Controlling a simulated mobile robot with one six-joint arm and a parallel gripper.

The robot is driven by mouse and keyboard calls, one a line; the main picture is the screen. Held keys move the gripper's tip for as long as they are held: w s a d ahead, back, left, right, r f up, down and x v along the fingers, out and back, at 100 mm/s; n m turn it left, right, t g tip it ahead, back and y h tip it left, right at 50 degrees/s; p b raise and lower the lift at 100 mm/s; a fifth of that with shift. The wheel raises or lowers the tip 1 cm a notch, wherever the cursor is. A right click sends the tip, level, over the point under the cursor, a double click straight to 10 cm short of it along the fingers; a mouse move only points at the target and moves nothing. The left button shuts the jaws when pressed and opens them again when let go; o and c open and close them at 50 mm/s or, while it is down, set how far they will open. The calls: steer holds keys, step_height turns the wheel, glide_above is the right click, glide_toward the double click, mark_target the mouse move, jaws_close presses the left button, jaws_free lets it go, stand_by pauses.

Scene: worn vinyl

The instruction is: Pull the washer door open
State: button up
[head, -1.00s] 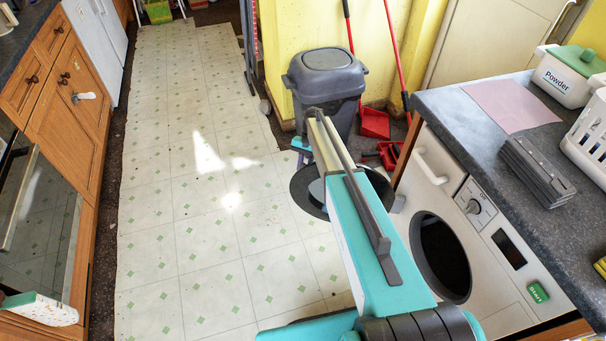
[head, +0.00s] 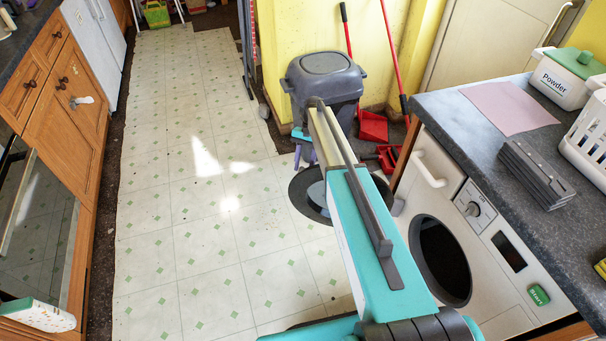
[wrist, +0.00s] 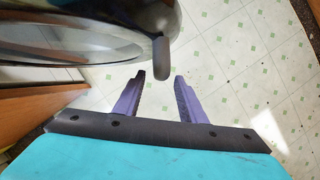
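The washer (head: 480,225) is the white machine under the counter at right in the head view. Its dark drum opening (head: 440,262) is uncovered. The round dark-rimmed washer door (head: 297,197) stands swung out to the left, partly hidden behind my arm. In the wrist view the door's rim and glass (wrist: 75,48) fill the upper left, with a dark handle tab (wrist: 162,78) at the right end. My gripper (wrist: 160,80) is open. Its two purple fingers lie either side of the tab in the picture, with visible gaps; I cannot tell how deep the tab is between them.
A grey bin (head: 325,85) and a red dustpan (head: 373,127) stand behind the door by the yellow wall. The counter (head: 470,130) overhangs the washer. Wooden cabinets (head: 65,130) line the left side. The tiled floor (head: 200,220) between is clear.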

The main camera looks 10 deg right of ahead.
steer(key=v, duration=0.8)
steer(key=shift+r, duration=0.15)
